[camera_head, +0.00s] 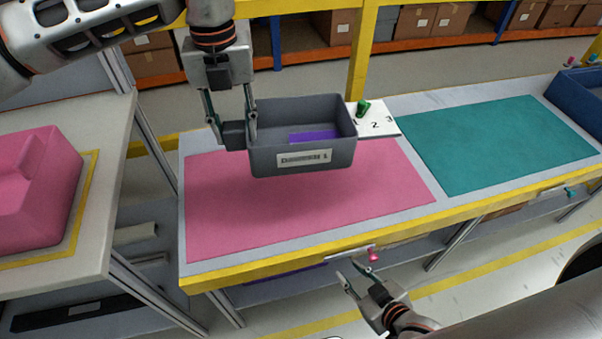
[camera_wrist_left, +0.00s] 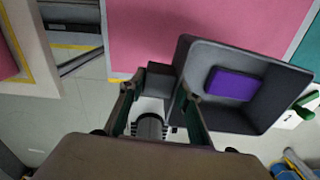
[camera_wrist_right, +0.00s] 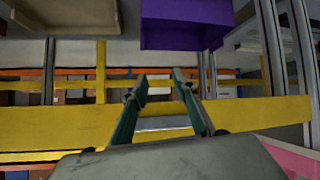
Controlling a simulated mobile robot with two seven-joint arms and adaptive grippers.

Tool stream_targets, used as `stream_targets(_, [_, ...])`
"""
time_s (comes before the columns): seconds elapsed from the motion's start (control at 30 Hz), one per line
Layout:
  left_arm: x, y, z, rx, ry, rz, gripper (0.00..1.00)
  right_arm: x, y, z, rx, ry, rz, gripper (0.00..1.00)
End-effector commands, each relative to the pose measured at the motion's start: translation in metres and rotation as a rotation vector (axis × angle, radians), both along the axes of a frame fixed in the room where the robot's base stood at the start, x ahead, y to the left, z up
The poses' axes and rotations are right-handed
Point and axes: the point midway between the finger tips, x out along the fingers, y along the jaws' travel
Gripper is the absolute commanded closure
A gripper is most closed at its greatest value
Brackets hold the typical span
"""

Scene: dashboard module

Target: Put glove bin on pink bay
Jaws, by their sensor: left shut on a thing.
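A dark grey open bin (camera_head: 303,157) with a white label on its front holds a flat purple thing (camera_head: 315,136). My left gripper (camera_head: 233,132) is shut on a block on the bin's left side. The bin is roughly level over the back of the pink bay (camera_head: 300,215), seemingly above its surface; the exact gap cannot be told. In the left wrist view the bin (camera_wrist_left: 270,110) is right of the fingers and the pink bay (camera_wrist_left: 150,35) is behind it. My right gripper (camera_head: 353,278) is open and empty, by the table's front edge.
A teal mat (camera_head: 495,145) lies right of the pink bay, with a blue bin (camera_head: 580,95) beyond. A numbered white card with a green marker (camera_head: 364,107) is beside the grey bin. A pink block (camera_head: 35,190) sits on the left table. A yellow post (camera_head: 362,60) stands behind.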

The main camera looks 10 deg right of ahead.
Motion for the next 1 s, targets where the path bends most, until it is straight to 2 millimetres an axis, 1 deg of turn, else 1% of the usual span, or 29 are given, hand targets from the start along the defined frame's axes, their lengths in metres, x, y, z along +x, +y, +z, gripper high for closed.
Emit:
stream_targets(0.03, [0.001,-0.004,-0.001,-0.001,0.0,0.034,1.0,0.0,0.0,-0.002,-0.001,0.001,0.0,0.72])
stream_targets(0.17, [0.001,-0.008,-0.003,0.0,0.0,0.093,1.0,0.0,0.0,-0.003,-0.001,0.002,0.0,0.72])
stream_targets(0.27, [0.001,-0.008,-0.016,0.001,0.002,0.105,1.0,-0.001,-0.001,-0.005,-0.002,0.004,0.0,0.72])
stream_targets(0.7, [0.0,-0.008,-0.121,0.0,0.005,0.104,1.0,-0.01,-0.002,-0.018,-0.011,0.022,0.003,0.72])
stream_targets(0.83, [0.0,-0.008,-0.145,-0.001,0.004,0.103,1.0,-0.01,-0.003,-0.019,-0.014,0.021,0.003,0.72])
stream_targets(0.9, [0.001,-0.008,-0.153,-0.001,0.002,0.103,1.0,-0.009,-0.003,-0.019,-0.016,0.019,0.002,0.72])
stream_targets(1.0, [0.001,-0.008,-0.158,0.0,-0.001,0.103,1.0,-0.005,-0.004,-0.016,-0.016,0.011,0.001,0.72])
